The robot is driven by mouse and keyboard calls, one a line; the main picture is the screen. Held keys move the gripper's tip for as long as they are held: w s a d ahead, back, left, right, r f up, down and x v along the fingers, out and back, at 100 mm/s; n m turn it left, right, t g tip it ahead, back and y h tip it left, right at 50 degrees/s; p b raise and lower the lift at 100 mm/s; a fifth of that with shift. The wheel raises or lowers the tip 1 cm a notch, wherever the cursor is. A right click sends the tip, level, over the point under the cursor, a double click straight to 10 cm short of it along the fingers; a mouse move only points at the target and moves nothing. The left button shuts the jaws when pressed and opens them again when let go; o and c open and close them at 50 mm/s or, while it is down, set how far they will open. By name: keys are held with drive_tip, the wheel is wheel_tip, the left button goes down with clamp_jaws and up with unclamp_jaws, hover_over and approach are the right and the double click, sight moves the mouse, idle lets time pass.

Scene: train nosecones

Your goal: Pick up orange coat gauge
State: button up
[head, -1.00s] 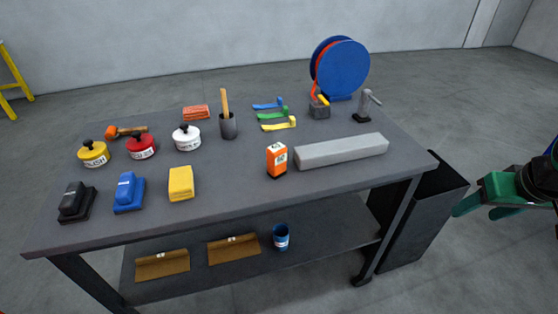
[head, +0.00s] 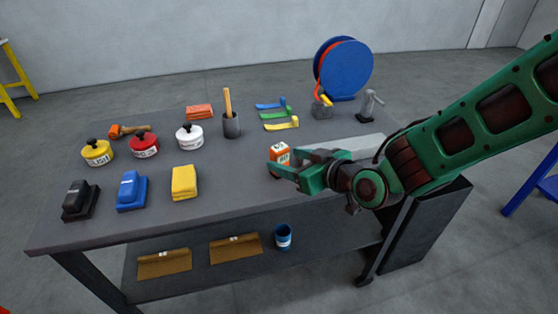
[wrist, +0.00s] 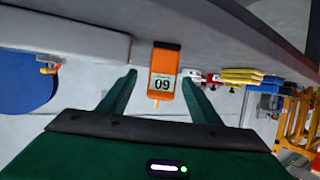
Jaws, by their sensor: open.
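The orange coat gauge (head: 279,155) stands upright on the table top, with a white label and a dark top or base edge. In the wrist view the gauge (wrist: 163,78) appears upside down, its label reading 60, between and just beyond the two green fingertips. My gripper (head: 283,171) is open and empty, close to the gauge at its near side. Its fingers also show in the wrist view (wrist: 160,80), one on each side of the gauge. My fingers partly cover the gauge's lower part in the head view.
A long grey block (head: 350,147) lies right of the gauge, partly behind my arm. A yellow sponge-like block (head: 184,182) lies to the left. Table space left of the gauge is clear.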

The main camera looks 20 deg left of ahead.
sight(271, 156)
drive_tip(key=shift+x, duration=3.9)
drive_tip(key=shift+s+a, duration=0.1)
drive_tip(key=shift+s, duration=0.1)
drive_tip(key=shift+c, duration=0.4)
drive_tip(key=c, duration=1.2)
drive_tip(key=shift+c, duration=0.2)
